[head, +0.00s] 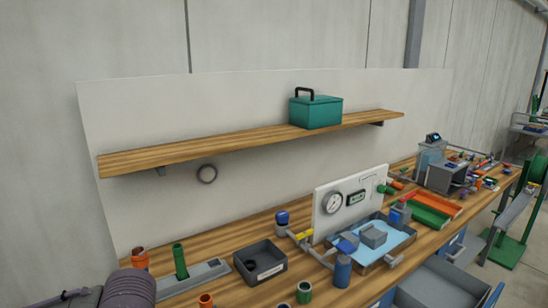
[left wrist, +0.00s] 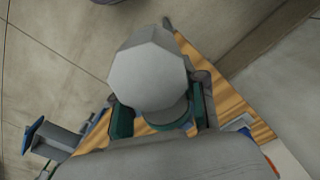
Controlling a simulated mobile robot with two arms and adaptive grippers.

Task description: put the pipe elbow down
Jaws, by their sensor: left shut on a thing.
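The pipe elbow (left wrist: 148,75) is light grey with a faceted end, and it fills the middle of the left wrist view. My left gripper (left wrist: 160,118) is shut on it, with a dark green pad on each side of its lower part. The elbow appears held above the floor and a wooden surface (left wrist: 228,98); I cannot tell how high. Neither the elbow nor the left gripper can be made out in the head view. My right gripper is in neither view.
In the head view the wooden bench (head: 225,240) carries a dark bin (head: 260,265), a grey holder with a green pipe (head: 180,260), a blue-lined tray (head: 398,246) and a gauge panel (head: 345,200). A shelf (head: 220,140) above holds a teal box (head: 316,112); its left part is clear.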

